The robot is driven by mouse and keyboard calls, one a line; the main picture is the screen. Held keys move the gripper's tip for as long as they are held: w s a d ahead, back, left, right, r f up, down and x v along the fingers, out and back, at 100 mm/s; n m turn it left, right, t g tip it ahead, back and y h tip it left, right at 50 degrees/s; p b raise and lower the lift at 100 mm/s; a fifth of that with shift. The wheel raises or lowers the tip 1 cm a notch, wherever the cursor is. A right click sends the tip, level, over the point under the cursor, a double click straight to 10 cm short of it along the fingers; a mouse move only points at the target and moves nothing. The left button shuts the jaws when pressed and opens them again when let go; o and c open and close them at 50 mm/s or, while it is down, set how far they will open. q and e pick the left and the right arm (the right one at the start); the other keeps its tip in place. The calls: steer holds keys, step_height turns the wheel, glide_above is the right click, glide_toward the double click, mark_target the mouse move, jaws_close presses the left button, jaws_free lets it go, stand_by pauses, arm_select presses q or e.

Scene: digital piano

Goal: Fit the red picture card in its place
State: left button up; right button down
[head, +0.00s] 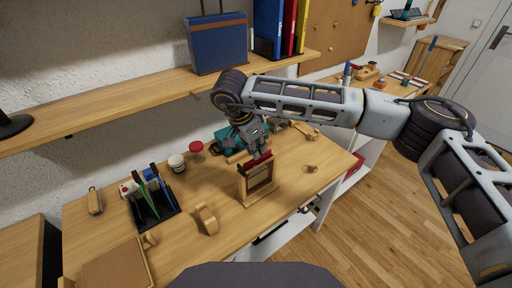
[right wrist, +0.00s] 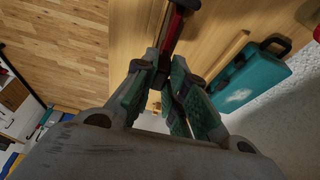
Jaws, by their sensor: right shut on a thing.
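The red picture card (head: 260,160) shows as a narrow red strip at the top of an upright wooden frame (head: 245,190) on the desk. My right gripper (head: 257,150) is above the frame, pointing down, shut on the card. In the right wrist view the red card (right wrist: 174,28) shows edge-on beyond the green-padded fingers (right wrist: 166,82). Most of the card's face is hidden, and I cannot tell how far down in the frame it sits. My left gripper is not in view.
A pen tray (head: 155,218), a white cup (head: 177,162) and a red-lidded jar (head: 193,147) stand left on the desk. A wooden arch-shaped block (head: 207,219) lies nearer. A teal case (right wrist: 250,77) lies beside the gripper. A shelf (head: 150,95) runs behind; the desk's right front is mostly clear.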

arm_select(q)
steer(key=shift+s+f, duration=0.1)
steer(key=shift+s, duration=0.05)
arm_select(e)
steer(key=shift+f, duration=0.15)
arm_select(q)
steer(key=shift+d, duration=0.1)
arm_select(e)
steer(key=shift+f, duration=0.1)
steer(key=shift+f, duration=0.1)
arm_select(q)
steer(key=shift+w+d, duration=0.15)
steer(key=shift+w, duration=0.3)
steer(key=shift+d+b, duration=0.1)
steer(key=shift+b, duration=0.25)
arm_select(e)
steer(key=shift+f, duration=0.2)
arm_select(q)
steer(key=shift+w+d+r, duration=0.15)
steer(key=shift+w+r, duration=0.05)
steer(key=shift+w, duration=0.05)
arm_select(e)
steer(key=shift+f, duration=0.25)
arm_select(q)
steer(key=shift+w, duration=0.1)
